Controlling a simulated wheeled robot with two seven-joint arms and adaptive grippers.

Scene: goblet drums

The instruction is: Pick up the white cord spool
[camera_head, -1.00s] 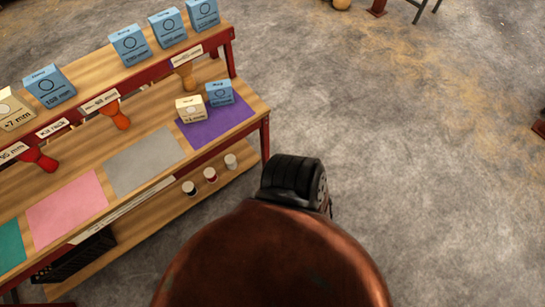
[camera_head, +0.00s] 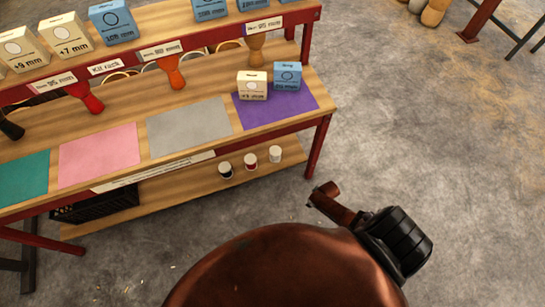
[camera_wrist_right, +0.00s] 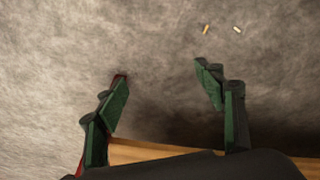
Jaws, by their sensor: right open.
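The white cord spool (camera_head: 275,154) stands upright on the low wooden shelf under the bench, in the head view. The spool does not show in that view. The right gripper's fingers do not show in the head view, and my left gripper is in neither view.
The low shelf (camera_head: 180,192) runs beneath the bench top, with a red leg (camera_head: 317,148) at its right end and a black crate (camera_head: 95,205) at its left. Boxes and coloured mats, including a purple mat (camera_head: 300,108), lie above.

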